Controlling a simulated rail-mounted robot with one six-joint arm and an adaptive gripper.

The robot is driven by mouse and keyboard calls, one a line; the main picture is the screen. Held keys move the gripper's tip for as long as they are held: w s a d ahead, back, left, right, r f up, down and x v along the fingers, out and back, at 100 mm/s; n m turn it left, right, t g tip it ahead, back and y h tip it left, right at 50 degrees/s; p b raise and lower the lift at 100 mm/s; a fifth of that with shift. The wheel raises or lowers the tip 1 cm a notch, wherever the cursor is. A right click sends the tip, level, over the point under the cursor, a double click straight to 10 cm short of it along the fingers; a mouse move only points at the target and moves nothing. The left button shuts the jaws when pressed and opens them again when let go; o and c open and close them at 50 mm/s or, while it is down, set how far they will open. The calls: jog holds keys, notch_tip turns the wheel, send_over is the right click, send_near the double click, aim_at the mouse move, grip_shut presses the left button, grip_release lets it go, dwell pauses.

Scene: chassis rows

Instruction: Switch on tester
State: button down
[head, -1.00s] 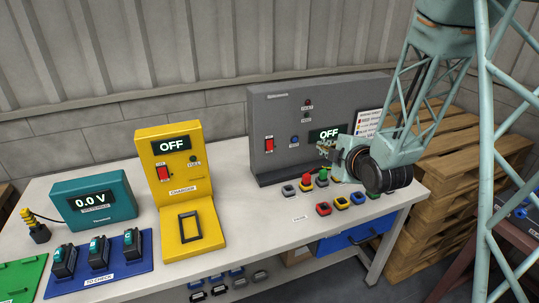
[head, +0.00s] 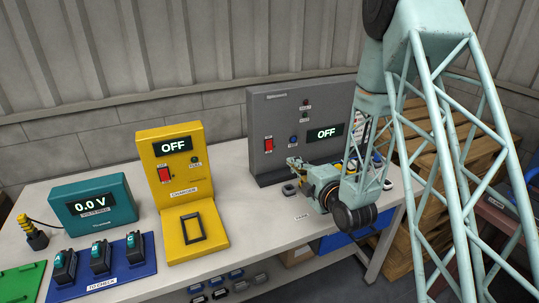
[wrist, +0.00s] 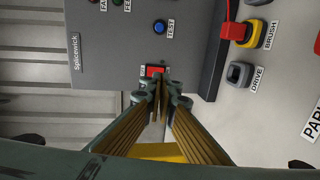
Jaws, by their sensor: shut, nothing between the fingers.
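The tester is a tall grey panel (head: 290,113) at the back of the bench, and its display (head: 324,133) reads OFF. Its red rocker switch (head: 268,144) is on the lower left of its face, with a blue TEST button (head: 293,141) to the right. My gripper (head: 293,163) is in front of the panel, lower and to the right of the switch in the head view. In the wrist view the red switch (wrist: 155,71) shows just beyond my shut, empty fingertips (wrist: 160,90), which partly cover it. I cannot tell whether they touch it.
A yellow charger (head: 180,195) reading OFF stands left of the tester, and a teal meter (head: 93,205) shows 0.0 V. The bench between charger and tester is clear.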

aim_at(270, 150)
jog(key=shift+s+a+f+n, duration=0.3)
jog(key=shift+a+f, duration=0.35)
jog(key=shift+a, duration=0.15)
jog(key=shift+w, duration=0.1)
jog(key=shift+b+x, duration=0.8)
jog(key=shift+x, duration=6.1)
jog(key=shift+a+r, duration=0.15)
jog(key=shift+r, duration=0.05)
jog(key=shift+f+b, duration=0.15)
jog(key=shift+b, duration=0.25)
